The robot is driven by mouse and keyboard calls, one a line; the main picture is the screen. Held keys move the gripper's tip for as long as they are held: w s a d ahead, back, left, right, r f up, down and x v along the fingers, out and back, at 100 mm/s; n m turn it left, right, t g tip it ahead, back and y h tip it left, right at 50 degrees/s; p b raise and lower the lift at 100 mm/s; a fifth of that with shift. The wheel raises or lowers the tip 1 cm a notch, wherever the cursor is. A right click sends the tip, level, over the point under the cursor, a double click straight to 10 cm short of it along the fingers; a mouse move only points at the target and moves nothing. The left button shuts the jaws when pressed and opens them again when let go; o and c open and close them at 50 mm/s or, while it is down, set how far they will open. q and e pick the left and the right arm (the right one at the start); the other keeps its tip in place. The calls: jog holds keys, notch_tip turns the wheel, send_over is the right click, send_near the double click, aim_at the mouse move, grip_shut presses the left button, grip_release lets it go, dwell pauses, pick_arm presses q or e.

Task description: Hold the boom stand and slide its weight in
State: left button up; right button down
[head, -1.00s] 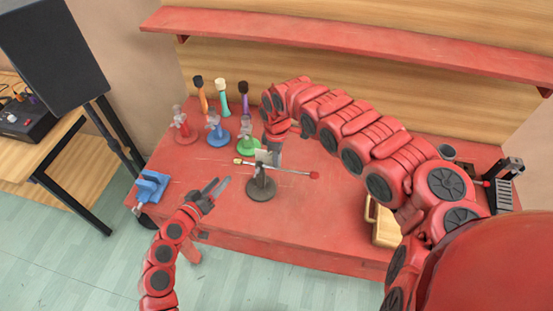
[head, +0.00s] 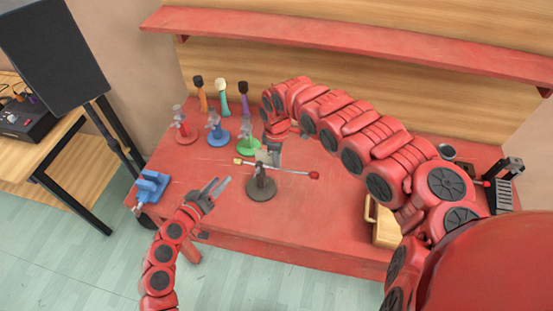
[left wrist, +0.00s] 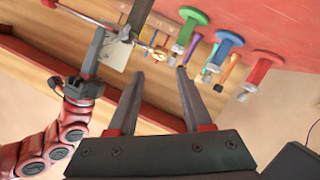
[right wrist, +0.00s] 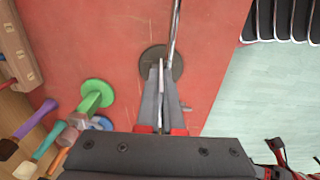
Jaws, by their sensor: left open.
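The boom stand (head: 262,188) stands upright on the red table on a dark round base. Its thin boom (head: 290,172) runs sideways, with a red tip (head: 314,175) at the right and a brass-yellow piece (head: 238,161), apparently the weight, at the left end. The brass piece also shows in the left wrist view (left wrist: 160,52), beyond the fingertips. My right gripper (head: 268,154) is at the top of the stand.
Red, blue (head: 217,137) and green (head: 248,147) stands and several coloured handles stand behind, at the left. A blue clamp-like object (head: 151,187) is at the table's left corner. A wooden box (head: 386,225) lies right. A shelf (head: 350,38) runs above.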

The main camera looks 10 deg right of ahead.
pick_arm(q)
jog(key=shift+o, duration=0.2)
dwell(0.3)
jog(key=shift+o, duration=0.7)
jog(key=shift+f, duration=0.15)
jog(key=w+a+f+m+y, duration=0.2)
jog(key=a+f+y, duration=0.1)
jog(key=a+f, duration=0.15)
jog(key=m+t+h, duration=0.2)
jog(key=m+t, duration=0.3)
jog(key=m, duration=1.5)
send_near(239, 161)
jog(key=w, duration=0.2)
jog(key=x, duration=1.2)
jog(key=shift+d+f, duration=0.15)
jog(key=shift+f, duration=0.45)
jog(key=shift+s, duration=0.2)
jog(key=shift+c, duration=0.2)
